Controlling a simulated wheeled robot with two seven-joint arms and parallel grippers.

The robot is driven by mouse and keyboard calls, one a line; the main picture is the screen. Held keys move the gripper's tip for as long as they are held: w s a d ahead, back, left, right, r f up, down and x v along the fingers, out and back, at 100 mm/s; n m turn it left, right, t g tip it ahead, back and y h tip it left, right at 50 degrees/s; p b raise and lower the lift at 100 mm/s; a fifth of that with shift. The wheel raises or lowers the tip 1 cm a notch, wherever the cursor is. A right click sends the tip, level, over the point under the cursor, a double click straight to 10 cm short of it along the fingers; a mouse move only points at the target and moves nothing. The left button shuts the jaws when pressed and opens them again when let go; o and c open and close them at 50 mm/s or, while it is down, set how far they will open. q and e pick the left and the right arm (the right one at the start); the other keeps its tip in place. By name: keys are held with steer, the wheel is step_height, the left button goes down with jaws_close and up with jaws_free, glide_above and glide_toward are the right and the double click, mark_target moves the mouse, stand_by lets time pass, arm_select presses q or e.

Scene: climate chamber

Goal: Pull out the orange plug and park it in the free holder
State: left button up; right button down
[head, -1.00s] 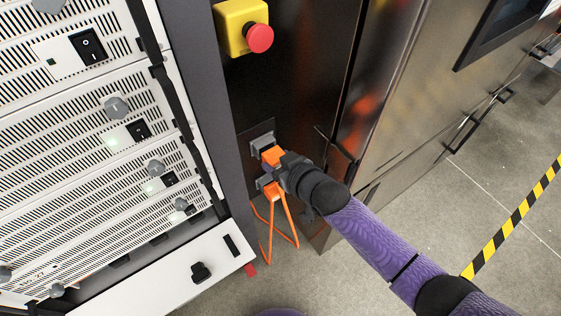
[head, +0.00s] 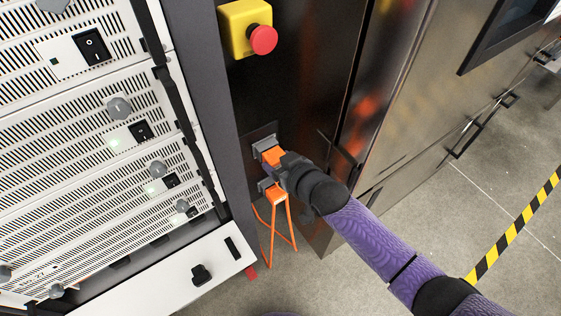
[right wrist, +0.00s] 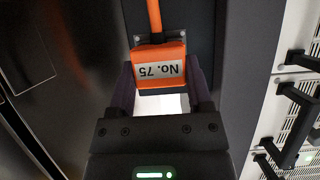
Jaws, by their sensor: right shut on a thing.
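My right gripper (head: 283,168) reaches to the dark cabinet wall and is shut on an orange plug. In the right wrist view the orange plug (right wrist: 160,66) sits between my fingers, with an upside-down label "No. 75" and an orange cable at its top. In the head view orange shows above the gripper at a grey mount (head: 264,143), and another orange part (head: 277,194) shows below it at a second grey mount (head: 265,184). The gripper hides what lies between, so I cannot tell which part it grips or how deep the plug sits. My left gripper is not in view.
A yellow box with a red button (head: 263,39) is above the mounts. A white rack with vents and knobs (head: 120,150) stands at left. Orange cables (head: 291,227) hang below the mounts. Steel doors with handles line the right; the floor there is open.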

jaws_free()
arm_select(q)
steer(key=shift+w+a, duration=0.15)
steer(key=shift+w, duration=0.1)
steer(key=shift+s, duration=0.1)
